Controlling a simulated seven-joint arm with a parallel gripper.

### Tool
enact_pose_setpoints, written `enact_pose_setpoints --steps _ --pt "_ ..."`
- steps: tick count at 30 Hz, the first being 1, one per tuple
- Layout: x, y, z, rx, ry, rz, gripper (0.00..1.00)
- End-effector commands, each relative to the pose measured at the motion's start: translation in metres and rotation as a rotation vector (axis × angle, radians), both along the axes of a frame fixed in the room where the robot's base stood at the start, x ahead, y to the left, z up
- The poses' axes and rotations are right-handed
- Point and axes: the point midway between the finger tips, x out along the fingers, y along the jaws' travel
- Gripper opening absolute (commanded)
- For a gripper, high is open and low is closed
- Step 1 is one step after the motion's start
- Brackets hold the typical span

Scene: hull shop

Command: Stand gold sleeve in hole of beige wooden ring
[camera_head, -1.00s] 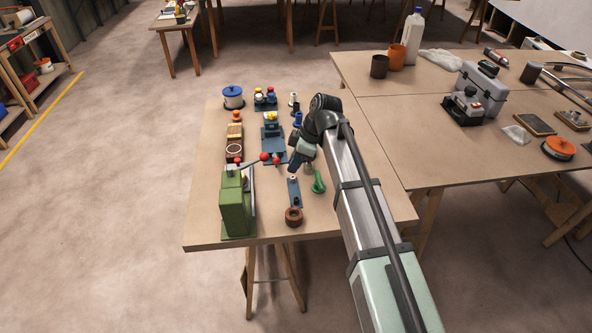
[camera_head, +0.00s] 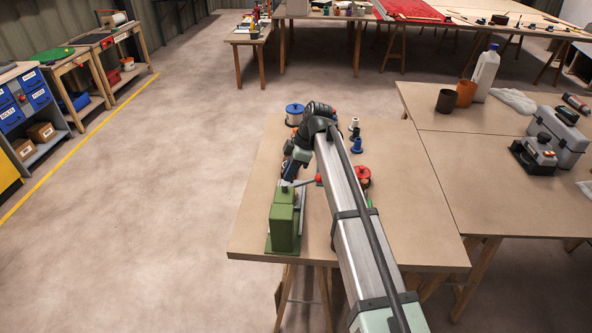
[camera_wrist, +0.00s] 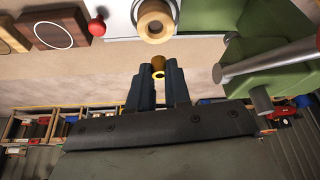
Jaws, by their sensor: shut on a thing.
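The gold sleeve (camera_wrist: 158,64) sits between the fingertips of my gripper (camera_wrist: 158,72) in the wrist view, and the jaws are shut on it. The beige wooden ring (camera_wrist: 154,19) shows at the top of the wrist view, on a white surface, its round hole visible. The sleeve is apart from the ring and outside its hole. In the head view my gripper (camera_head: 289,168) is behind the green machine, and the sleeve and the ring are hidden or too small to make out.
The green machine (camera_head: 284,222) stands close by, and its grey lever (camera_wrist: 268,60) reaches in from the right in the wrist view. A red ball (camera_wrist: 97,27) and a brown block (camera_wrist: 57,27) lie left of the ring. The table's front right (camera_head: 425,245) is clear.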

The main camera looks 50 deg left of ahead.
Motion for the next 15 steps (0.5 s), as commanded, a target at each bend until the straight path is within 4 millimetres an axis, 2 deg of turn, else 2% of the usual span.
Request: enact_pose_setpoints --steps 15 --pt "0.0 -0.001 -0.042 0.0 0.0 -0.001 0.0"
